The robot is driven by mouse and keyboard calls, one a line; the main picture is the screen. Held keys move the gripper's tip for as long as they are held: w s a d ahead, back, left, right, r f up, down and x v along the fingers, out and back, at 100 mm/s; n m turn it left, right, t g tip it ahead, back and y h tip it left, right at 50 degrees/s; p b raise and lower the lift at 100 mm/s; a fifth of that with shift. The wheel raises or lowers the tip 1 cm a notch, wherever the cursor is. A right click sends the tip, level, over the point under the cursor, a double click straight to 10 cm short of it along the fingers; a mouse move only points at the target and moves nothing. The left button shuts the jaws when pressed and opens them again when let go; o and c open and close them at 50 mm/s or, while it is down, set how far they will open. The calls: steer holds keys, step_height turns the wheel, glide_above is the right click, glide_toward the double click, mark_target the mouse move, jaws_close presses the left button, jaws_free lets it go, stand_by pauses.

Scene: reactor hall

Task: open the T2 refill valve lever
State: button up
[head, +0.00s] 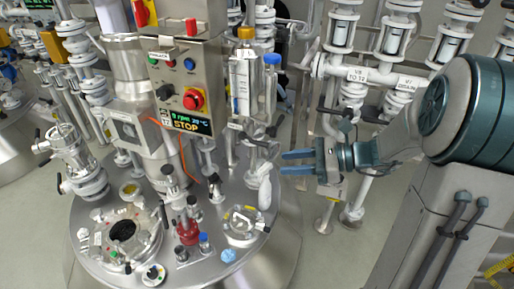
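A valve whose small label (357,74) seems to read "V8 TO T2" sits on the white pipework at upper centre right. A black lever (334,111) is below that label, sticking out to the left. No label reading "refill" is legible, so I cannot tell for sure that this is the named lever. My gripper (297,162) points left, below this lever and beside the reactor lid's right edge. Its two blue fingers are apart with nothing between them. It touches no lever that I can see.
The round steel reactor lid (215,215) carries fittings, bottles and a glass port (240,226). A control box (186,85) showing "STOP" stands above it. Another label (407,83), seemingly "V1 DRAIN", is to the right, with a dark lever (374,116) below. Floor is clear at lower centre right.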

mark_target(255, 143)
steer(key=w+d+f+m+t+y+b, duration=0.2)
steer(key=w+d+f+m+t, duration=0.15)
steer(key=w+m, duration=0.2)
steer(key=shift+n+t, duration=0.25)
steer(key=shift+t, duration=0.1)
steer(key=x, duration=0.9)
steer(key=r+x, duration=0.1)
steer(key=x, duration=0.3)
steer(key=shift+w+a+p, duration=0.2)
steer(key=shift+w+p, duration=0.05)
steer(key=shift+p, duration=0.15)
jaws_close()
